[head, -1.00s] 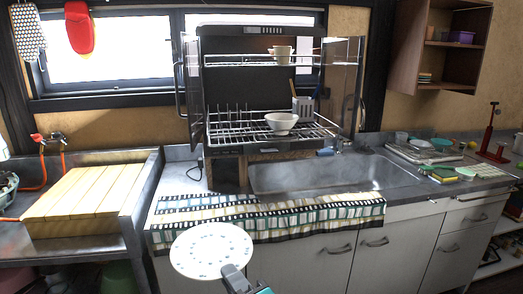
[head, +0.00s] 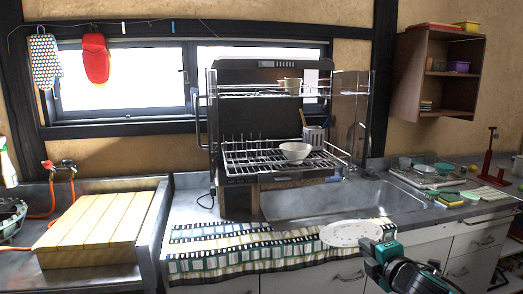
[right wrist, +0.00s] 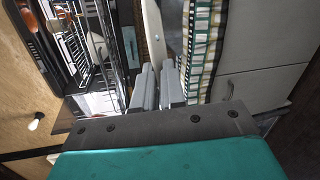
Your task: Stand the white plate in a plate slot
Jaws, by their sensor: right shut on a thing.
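My right gripper (head: 374,244) is shut on the rim of the white plate (head: 351,233). The plate is tilted fairly flat in the head view, in front of the counter edge and mat. In the right wrist view the plate (right wrist: 154,35) shows edge-on between the grey fingers (right wrist: 159,88). The dish rack (head: 280,172) stands behind the mat, its doors open. Upright wires forming plate slots (head: 245,150) are at the left of its lower shelf, apart from the plate. My left gripper is not in view.
A white bowl (head: 295,151) and a utensil holder (head: 315,137) are on the lower shelf, right of the slots. A cup (head: 291,86) is on the upper shelf. The striped mat (head: 215,246) lies before the rack. The sink (head: 350,199) is to the right.

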